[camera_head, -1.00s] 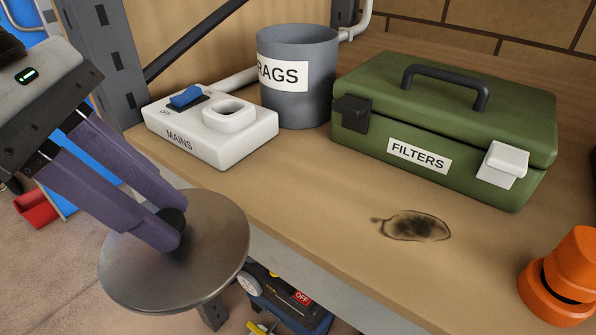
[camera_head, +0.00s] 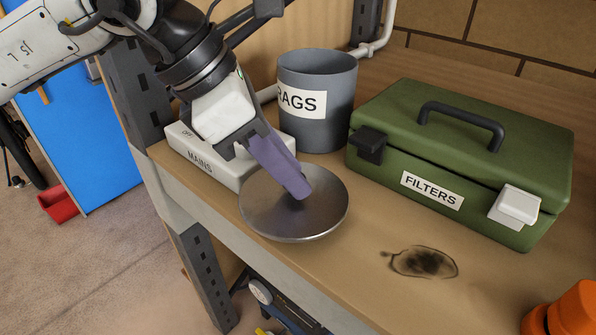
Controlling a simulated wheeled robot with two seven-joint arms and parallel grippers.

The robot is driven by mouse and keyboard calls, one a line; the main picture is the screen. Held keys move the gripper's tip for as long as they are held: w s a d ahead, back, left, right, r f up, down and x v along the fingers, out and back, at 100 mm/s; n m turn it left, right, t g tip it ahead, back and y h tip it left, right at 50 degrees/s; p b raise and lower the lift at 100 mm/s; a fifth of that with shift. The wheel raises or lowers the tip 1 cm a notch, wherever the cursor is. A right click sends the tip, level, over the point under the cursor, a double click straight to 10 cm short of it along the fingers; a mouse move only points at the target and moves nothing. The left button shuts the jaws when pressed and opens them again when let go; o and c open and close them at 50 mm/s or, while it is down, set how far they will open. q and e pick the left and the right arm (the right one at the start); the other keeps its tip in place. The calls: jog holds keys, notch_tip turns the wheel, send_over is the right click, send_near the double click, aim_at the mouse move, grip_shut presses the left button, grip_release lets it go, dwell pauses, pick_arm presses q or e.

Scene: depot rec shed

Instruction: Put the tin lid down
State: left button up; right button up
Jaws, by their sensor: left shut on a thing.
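The tin lid (camera_head: 318,214) is a round, grey metal disc with a dark knob in its middle, mostly hidden by the fingers. My left gripper (camera_head: 303,192) comes down from the upper left, its purple fingers shut on the knob. The lid is over the front part of the wooden bench (camera_head: 375,295), in front of the white MAINS box (camera_head: 205,166). I cannot tell whether it touches the bench top or hangs just above it. My right gripper is not in view.
A grey RAGS bin (camera_head: 335,115) stands behind the lid. A green FILTERS box (camera_head: 470,150) stands to the right. A dark scorch mark (camera_head: 424,262) lies on bare wood right of the lid. An orange object (camera_head: 570,310) is at the lower right corner.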

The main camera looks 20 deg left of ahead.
pick_arm(q)
jog(key=shift+w+d+r, duration=0.1)
jog(key=shift+w+d, duration=0.15)
jog(key=shift+w, duration=0.45)
jog(key=f, duration=0.3)
jog(key=shift+w+f, duration=0.3)
jog(key=shift+f, duration=0.25)
jog(key=o, duration=1.1)
jog(key=shift+r, duration=0.1)
